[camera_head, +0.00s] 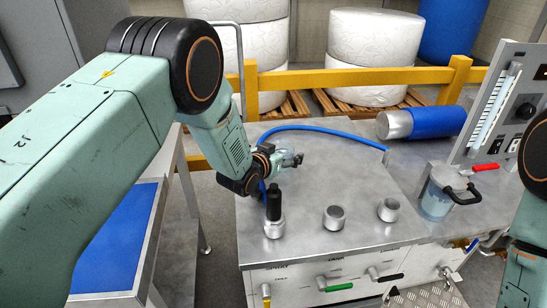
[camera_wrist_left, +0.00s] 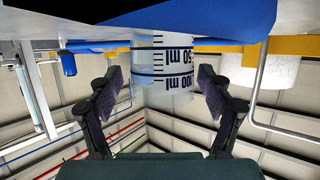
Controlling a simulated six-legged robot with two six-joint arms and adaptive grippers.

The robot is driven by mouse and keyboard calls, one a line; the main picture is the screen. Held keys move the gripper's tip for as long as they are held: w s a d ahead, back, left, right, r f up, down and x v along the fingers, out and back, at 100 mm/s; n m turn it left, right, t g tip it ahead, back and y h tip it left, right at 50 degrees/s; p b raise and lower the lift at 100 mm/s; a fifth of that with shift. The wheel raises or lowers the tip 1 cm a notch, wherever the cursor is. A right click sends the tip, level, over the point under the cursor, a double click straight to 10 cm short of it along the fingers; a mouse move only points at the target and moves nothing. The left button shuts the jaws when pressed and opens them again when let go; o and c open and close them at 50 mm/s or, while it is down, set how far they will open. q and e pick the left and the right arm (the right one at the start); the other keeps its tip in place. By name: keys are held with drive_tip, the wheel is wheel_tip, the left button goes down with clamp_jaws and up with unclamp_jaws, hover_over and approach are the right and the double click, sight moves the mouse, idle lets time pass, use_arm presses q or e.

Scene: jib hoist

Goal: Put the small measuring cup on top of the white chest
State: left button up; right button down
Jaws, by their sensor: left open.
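A clear small measuring cup (camera_wrist_left: 165,85) with black ml markings is in the middle of the left wrist view. It lies between and beyond the fingers of my left gripper (camera_wrist_left: 163,92), with a gap on both sides. In the head view my left gripper (camera_head: 290,160) is above the grey metal top of a white-fronted unit (camera_head: 340,175); the cup there is small and mostly hidden by the gripper. This unit may be the white chest; I cannot be sure. My right gripper is out of view; only part of my right arm shows at the right edge.
A black-topped fitting (camera_head: 273,205) and two metal knobs (camera_head: 334,217) stand on the unit's top. A larger clear jug (camera_head: 440,192) with a black handle is at the right. A blue hose (camera_head: 320,129) and a blue-and-silver cylinder (camera_head: 425,122) lie behind.

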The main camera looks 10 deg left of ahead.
use_arm(q)
drive_tip(key=v, duration=1.1)
drive_tip(key=shift+s, duration=0.25)
drive_tip(key=shift+w+r, duration=0.15)
drive_tip(key=x, duration=1.2)
drive_tip(key=shift+s, duration=0.25)
